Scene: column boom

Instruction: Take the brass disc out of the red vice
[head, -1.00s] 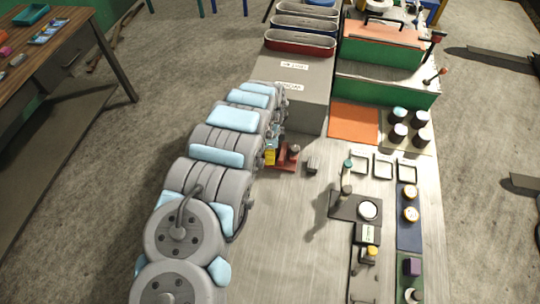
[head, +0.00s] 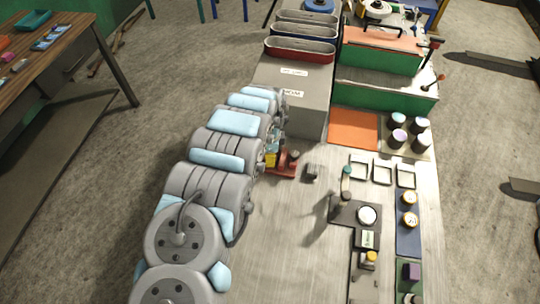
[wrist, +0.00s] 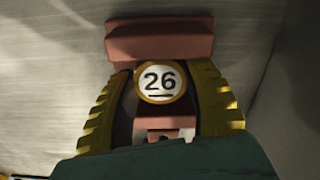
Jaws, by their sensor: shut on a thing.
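The brass disc (wrist: 161,82) has a white face marked 26 and a brass rim. In the wrist view it sits between the two yellow ribbed fingers of my gripper (wrist: 163,92), which is shut on it. The red vice (wrist: 160,40) shows as a block just beyond the disc and a smaller red part below it. I cannot tell whether the disc is clear of the vice jaws. In the head view the red vice (head: 285,168) stands on the bench beside my gripper (head: 271,158); the disc is hidden there.
A small dark block (head: 312,171) stands right of the vice. A grey box (head: 295,95) is behind it. Further right are an orange mat (head: 353,129), small square trays (head: 382,172) and a dark stand (head: 345,210).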

